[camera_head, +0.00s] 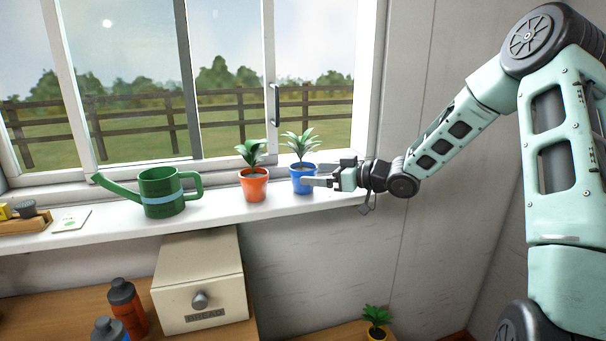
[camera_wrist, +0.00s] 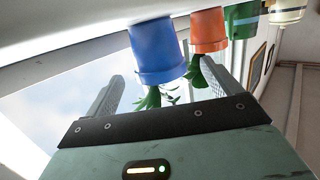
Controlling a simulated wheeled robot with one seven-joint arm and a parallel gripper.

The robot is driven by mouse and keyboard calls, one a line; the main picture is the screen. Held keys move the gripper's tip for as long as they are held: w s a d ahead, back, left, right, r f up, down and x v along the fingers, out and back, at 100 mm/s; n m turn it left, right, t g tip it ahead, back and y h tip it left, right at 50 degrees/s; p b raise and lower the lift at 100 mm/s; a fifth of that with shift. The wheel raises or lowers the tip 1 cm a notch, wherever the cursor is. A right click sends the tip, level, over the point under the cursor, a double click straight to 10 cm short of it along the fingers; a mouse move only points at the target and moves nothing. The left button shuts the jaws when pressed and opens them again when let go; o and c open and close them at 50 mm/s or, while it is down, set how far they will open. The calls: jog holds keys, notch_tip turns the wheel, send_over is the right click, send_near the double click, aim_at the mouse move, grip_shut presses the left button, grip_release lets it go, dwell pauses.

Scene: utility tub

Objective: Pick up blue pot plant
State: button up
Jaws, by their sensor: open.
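The blue pot plant (camera_head: 302,180) stands upright on the white windowsill, with green leaves above its rim. My gripper (camera_head: 312,174) reaches in from the right at pot height, its fingers at the pot's right side. In the wrist view the blue pot (camera_wrist: 158,48) appears upside down, ahead of and between the two spread grey fingers (camera_wrist: 162,72). The gripper is open and not closed on the pot. Whether a finger touches the pot cannot be told.
An orange pot plant (camera_head: 254,186) stands close left of the blue one. Further left on the sill (camera_head: 110,228) is a green watering can (camera_head: 162,194). The window (camera_head: 230,90) is behind. Below are a bread box (camera_head: 200,284), bottles (camera_head: 126,304) and a yellow pot plant (camera_head: 377,328).

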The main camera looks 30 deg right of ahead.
aim_at(315, 173)
jog(key=p+x, duration=0.2)
jog(key=x, duration=0.2)
jog(key=shift+w+a, duration=0.15)
jog(key=shift+w, duration=0.15)
jog(key=shift+w+a+f, duration=0.15)
jog(key=shift+w+f, duration=0.1)
jog(key=shift+w, duration=0.1)
jog(key=c, duration=1)
jog(key=shift+c, duration=1.2)
jog(key=shift+r, duration=0.15)
